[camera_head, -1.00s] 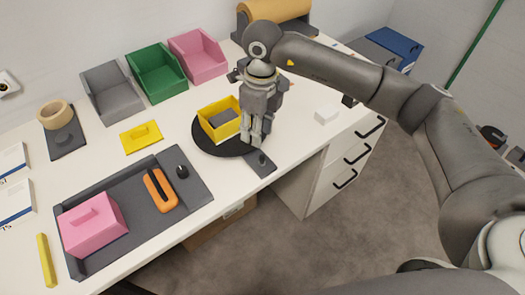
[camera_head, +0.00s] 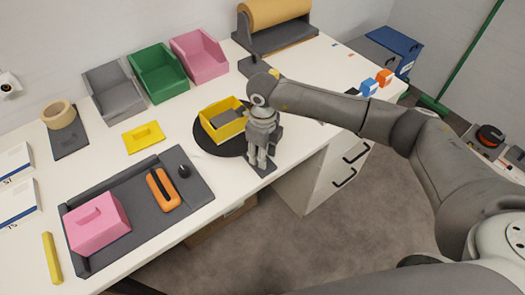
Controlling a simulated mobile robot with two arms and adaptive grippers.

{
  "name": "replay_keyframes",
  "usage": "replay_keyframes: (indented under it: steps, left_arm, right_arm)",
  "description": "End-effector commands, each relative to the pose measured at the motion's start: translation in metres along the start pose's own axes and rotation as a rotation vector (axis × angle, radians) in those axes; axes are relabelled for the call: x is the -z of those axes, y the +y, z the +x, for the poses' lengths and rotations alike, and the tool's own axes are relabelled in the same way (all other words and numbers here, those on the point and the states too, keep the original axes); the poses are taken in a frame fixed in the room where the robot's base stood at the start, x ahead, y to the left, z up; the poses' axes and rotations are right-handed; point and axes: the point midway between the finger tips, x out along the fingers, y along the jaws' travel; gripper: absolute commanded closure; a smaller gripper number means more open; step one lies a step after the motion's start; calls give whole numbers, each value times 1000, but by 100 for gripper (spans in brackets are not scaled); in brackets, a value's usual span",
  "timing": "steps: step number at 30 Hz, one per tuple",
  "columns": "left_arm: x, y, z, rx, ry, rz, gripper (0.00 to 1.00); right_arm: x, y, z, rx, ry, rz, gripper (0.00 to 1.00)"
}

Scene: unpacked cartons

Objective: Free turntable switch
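The turntable (camera_head: 225,150) is a black disc near the front edge of the white table. A yellow open box (camera_head: 229,128) with something dark grey inside stands on it. The switch's dark grey base plate (camera_head: 267,171) juts out at the turntable's front right. Its knob is hidden behind my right gripper (camera_head: 259,164). That gripper points down with its fingertips low over the plate; I cannot tell whether they touch the knob or how far they are closed. My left gripper is not in view.
A yellow lid (camera_head: 143,137) lies left of the turntable. A dark tray (camera_head: 140,222) holds a pink box (camera_head: 97,224) and an orange-handled tool (camera_head: 161,190). Grey, green and pink bins (camera_head: 157,75) stand at the back. A paper roll holder (camera_head: 276,35) stands behind my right arm.

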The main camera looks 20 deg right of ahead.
Motion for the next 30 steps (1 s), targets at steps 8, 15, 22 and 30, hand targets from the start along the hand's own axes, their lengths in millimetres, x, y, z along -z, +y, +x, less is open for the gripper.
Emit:
replay_keyframes:
  steps: [8,15,22,30]
  left_arm:
    - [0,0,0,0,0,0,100]
    - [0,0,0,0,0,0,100]
    - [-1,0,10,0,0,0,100]
    - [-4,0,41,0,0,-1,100]
  right_arm:
    - [0,0,0,0,0,0,77]
    - [0,0,0,0,0,0,100]
    - [2,-4,4,-42,-16,4,100]
    - [6,-13,7,-240,-99,4,100]
